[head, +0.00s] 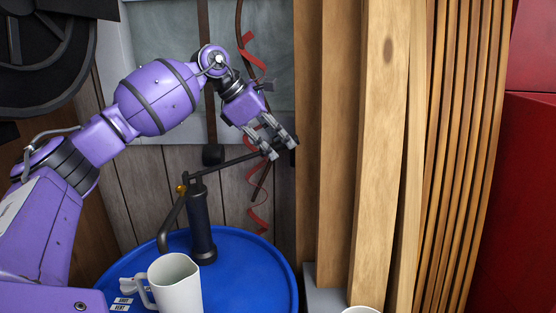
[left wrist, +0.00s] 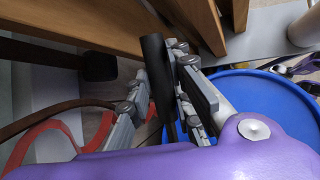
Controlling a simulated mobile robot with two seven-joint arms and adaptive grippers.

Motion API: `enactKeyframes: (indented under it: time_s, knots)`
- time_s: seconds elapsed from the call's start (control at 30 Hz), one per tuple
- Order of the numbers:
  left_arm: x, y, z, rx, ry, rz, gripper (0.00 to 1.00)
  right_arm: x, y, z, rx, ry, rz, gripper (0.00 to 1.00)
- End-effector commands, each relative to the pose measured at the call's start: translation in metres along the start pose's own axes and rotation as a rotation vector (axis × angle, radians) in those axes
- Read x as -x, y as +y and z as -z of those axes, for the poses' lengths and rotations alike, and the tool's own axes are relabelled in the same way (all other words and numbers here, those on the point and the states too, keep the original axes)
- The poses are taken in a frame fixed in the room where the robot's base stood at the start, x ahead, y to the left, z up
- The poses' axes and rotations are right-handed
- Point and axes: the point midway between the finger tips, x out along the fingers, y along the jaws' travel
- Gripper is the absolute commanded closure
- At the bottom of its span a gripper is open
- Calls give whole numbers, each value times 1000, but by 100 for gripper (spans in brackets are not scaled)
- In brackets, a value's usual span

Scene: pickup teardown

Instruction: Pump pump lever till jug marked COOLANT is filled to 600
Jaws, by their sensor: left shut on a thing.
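A dark hand pump (head: 200,225) stands upright on a blue drum (head: 255,265). Its pump lever (head: 225,163) slopes up to the right from the pump head. My left gripper (head: 274,146) is shut on the outer end of the lever. In the left wrist view the lever's black grip (left wrist: 154,62) lies between the two fingers (left wrist: 160,95). A white jug (head: 176,285) with a handle stands in front of the pump, near the lower end of its bent spout. No COOLANT mark or fill level can be read on it.
Tall wooden boards (head: 375,150) lean just right of the lever. A red coiled strip (head: 258,185) hangs behind it. Part of another white container (head: 361,309) shows at the bottom edge.

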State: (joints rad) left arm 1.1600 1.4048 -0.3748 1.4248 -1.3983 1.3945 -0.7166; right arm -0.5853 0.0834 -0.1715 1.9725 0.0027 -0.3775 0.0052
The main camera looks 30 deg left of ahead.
Motion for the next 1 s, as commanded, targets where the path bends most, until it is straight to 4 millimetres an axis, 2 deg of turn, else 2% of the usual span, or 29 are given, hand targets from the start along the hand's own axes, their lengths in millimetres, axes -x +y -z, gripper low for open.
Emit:
enactKeyframes:
  time_s: [0.03, 0.1, 0.3, 0.87, 0.9, 1.0]
  knots:
    - [11, 4, -2, 11, -31, -9, 100, 0, -1, 4, 0, 6, 3, 61]
    - [19, 5, -3, 19, -68, -11, 100, 0, -3, 6, 0, 8, 5, 61]
    - [37, 9, -5, 32, -144, -14, 100, 1, -3, 5, 0, 6, 6, 61]
    - [47, 11, -8, 38, -184, -18, 100, 2, 2, 1, 2, -2, -1, 61]
    - [47, 11, -8, 38, -184, -19, 79, 2, 2, 1, 2, -2, -1, 61]
    - [47, 11, -8, 37, -183, -18, 66, 2, 2, 1, 2, -2, -1, 61]
